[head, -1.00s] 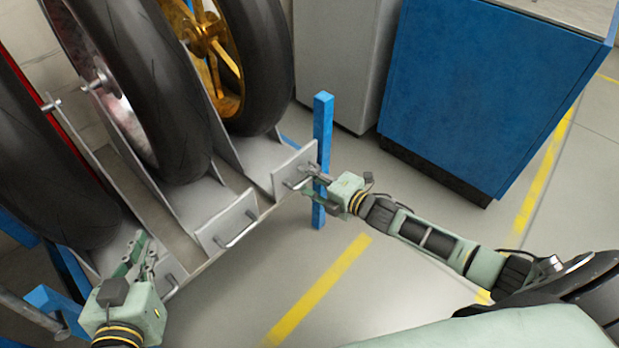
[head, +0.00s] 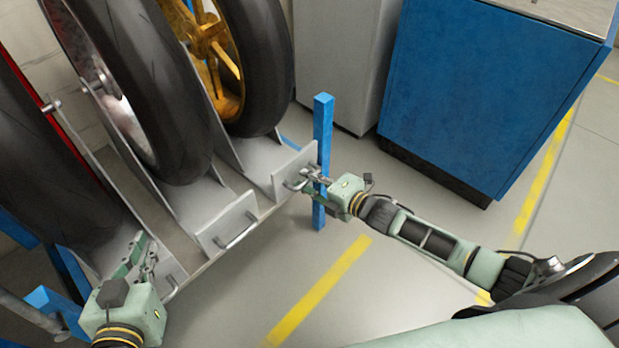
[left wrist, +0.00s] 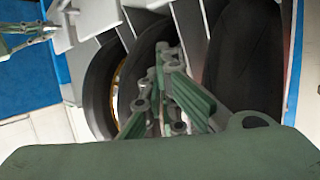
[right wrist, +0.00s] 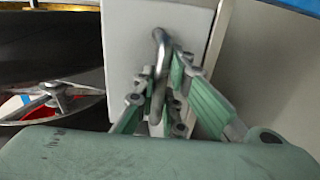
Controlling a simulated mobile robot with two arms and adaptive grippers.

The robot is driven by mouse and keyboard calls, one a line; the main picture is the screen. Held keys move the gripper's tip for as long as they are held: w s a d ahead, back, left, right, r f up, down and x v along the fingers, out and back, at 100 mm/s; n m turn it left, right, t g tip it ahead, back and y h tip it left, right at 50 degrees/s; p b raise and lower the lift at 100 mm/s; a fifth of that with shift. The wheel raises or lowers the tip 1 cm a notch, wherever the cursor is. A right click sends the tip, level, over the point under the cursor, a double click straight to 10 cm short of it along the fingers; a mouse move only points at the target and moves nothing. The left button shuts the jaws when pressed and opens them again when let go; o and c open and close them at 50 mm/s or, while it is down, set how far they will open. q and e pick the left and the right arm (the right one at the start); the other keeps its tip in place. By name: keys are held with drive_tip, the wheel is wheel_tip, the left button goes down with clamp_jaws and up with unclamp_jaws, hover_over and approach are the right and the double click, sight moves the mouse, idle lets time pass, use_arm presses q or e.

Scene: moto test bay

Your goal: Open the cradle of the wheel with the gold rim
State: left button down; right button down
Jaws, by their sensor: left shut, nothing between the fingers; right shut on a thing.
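The wheel with the gold rim (head: 212,45) stands upright in the rightmost cradle of the rack in the head view. That cradle's grey front plate (head: 285,178) carries a metal bar handle (head: 297,184). My right gripper (head: 312,178) is shut on this handle; in the right wrist view the fingers close around the handle (right wrist: 159,62) in front of the pale plate (right wrist: 128,50). My left gripper (head: 146,250) is shut and empty, in front of the leftmost cradle's plate. The left wrist view shows its fingers (left wrist: 165,70) together, with the tyres beyond.
A middle cradle plate with its own handle (head: 237,234) lies between my grippers. A blue post (head: 322,150) stands right beside my right gripper. A blue cabinet (head: 480,90) and a grey cabinet (head: 345,60) stand behind. The floor in front is clear.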

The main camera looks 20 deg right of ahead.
use_arm(q)
drive_tip(key=shift+f, duration=0.1)
use_arm(e)
drive_tip(key=shift+s, duration=0.15)
